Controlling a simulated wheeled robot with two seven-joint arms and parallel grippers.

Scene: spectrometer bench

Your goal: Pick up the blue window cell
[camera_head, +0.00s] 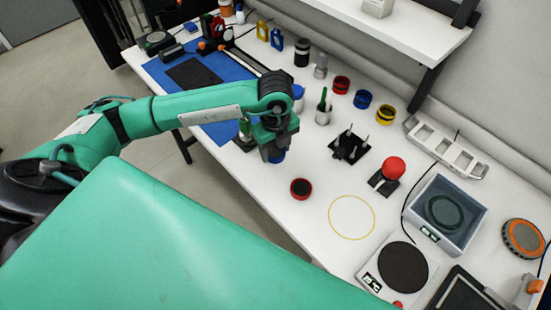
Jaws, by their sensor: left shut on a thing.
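My left gripper (276,148) is over the white bench, pointing down. It is shut on the blue window cell (278,157), a small blue piece that shows just below the jaws. The jaws hide most of the cell, and I cannot tell whether it touches the bench. Another blue ring-shaped piece (363,98) stands farther back between a red one (341,85) and a yellow one (386,113). My right gripper is not in view.
A red-rimmed dark round piece (301,188) lies near the left gripper. A black pronged stand (349,146) and a red ball on a base (393,168) stand to its right. A yellow circle (352,217) marks clear bench. A grey-blue open box (445,213) stands farther right.

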